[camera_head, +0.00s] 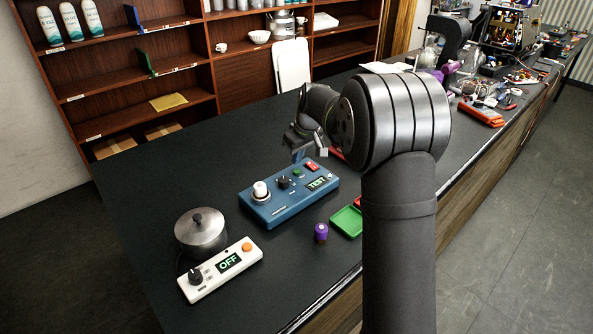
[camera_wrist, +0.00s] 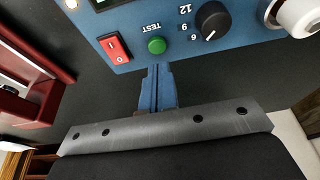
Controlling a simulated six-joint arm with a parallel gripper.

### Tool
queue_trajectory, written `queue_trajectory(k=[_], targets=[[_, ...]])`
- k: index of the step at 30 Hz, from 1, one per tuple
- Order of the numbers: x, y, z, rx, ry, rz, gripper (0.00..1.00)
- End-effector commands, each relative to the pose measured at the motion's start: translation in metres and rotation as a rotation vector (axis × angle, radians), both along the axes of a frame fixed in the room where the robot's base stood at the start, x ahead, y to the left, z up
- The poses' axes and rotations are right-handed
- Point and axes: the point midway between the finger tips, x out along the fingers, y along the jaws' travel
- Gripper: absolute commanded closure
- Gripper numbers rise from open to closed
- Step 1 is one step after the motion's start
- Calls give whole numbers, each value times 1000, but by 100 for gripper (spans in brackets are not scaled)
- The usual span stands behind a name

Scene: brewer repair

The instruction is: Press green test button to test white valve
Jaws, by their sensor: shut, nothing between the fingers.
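The blue test box (camera_head: 290,203) lies on the dark bench and its display reads TEST. The green test button (camera_wrist: 157,45) is on its panel, between a red rocker switch (camera_wrist: 115,48) and a black dial (camera_wrist: 211,20). The white valve (camera_head: 260,190) stands upright at the box's left end; part of it shows at the wrist view's upper right (camera_wrist: 297,14). My gripper (camera_wrist: 157,70) has its blue fingers closed together and empty. In the wrist view the fingertips appear just below the green button; I cannot tell their height above the panel.
A white control box (camera_head: 220,270) reading OFF and a metal pot (camera_head: 201,233) stand at the left. A purple-capped part (camera_head: 321,232) and a green tray (camera_head: 346,222) are near the front edge. A dark red object (camera_wrist: 28,92) shows in the wrist view.

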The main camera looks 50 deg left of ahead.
Motion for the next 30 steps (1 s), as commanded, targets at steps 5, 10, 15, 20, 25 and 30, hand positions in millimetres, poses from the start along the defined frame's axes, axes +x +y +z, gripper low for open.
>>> queue_trajectory(k=[5,10,15,20,25,30], targets=[[0,0,13,1,-1,0,100],[0,0,15,0,0,0,100],[0,0,16,0,0,0,100],[0,0,26,2,-1,0,100],[0,0,43,2,-1,-1,100],[0,0,61,2,-1,0,100]])
